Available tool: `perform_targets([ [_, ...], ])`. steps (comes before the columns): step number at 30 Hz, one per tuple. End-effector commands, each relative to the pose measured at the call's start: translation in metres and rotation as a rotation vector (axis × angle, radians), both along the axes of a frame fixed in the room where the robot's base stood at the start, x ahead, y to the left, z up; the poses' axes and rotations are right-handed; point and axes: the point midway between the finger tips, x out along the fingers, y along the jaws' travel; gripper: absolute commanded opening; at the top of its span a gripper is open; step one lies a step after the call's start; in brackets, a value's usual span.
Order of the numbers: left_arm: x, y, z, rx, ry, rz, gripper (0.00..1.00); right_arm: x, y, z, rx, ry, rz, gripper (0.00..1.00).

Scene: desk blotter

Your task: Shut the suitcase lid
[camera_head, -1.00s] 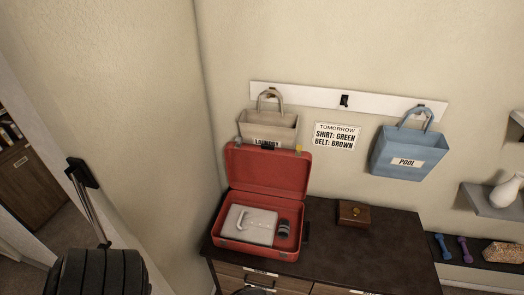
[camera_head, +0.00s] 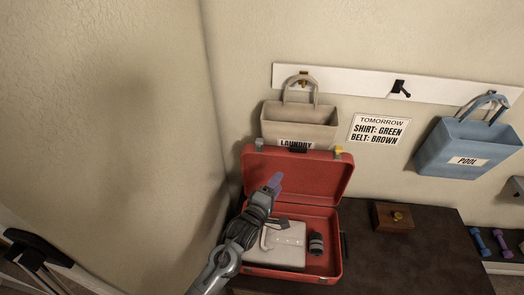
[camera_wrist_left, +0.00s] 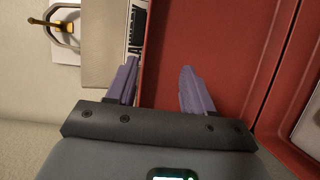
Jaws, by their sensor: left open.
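The red suitcase stands open on the dark desk. Its lid (camera_head: 318,174) is raised toward the wall, and its lower shell (camera_head: 327,222) holds a folded pale shirt (camera_head: 285,250) and a dark rolled item (camera_head: 316,243). My left gripper (camera_head: 276,188) is open, with purple fingertips, in front of the lid's left part in the head view. In the left wrist view the open fingers (camera_wrist_left: 157,82) point toward the lid (camera_wrist_left: 205,45), and the lid's edge shows between them. I cannot tell whether they touch it. The arm hides the shell's left side. My right gripper is not in view.
A beige laundry bag (camera_head: 298,122) hangs close behind the lid. A blue pool bag (camera_head: 465,148) hangs at right beside a note (camera_head: 379,130). A small wooden box (camera_head: 393,216) sits on the desk (camera_head: 420,255), which is clear around it.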

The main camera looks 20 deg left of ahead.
Motion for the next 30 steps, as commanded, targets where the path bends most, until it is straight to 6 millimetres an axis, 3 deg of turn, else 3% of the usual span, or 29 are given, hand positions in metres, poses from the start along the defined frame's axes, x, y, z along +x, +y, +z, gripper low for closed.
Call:
perform_targets([
  [3, 0.013, -0.002, 0.024, -0.002, -0.047, -0.002, 0.52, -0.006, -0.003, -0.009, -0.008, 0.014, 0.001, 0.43],
  [7, 0.023, -0.002, 0.035, -0.001, -0.063, -0.002, 0.52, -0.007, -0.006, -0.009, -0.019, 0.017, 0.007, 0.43],
  [24, 0.100, -0.008, 0.039, 0.001, -0.062, -0.001, 0.52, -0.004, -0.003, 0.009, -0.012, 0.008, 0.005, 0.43],
  [30, 0.116, -0.010, 0.038, -0.001, -0.061, -0.001, 0.52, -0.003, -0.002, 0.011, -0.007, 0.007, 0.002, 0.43],
])
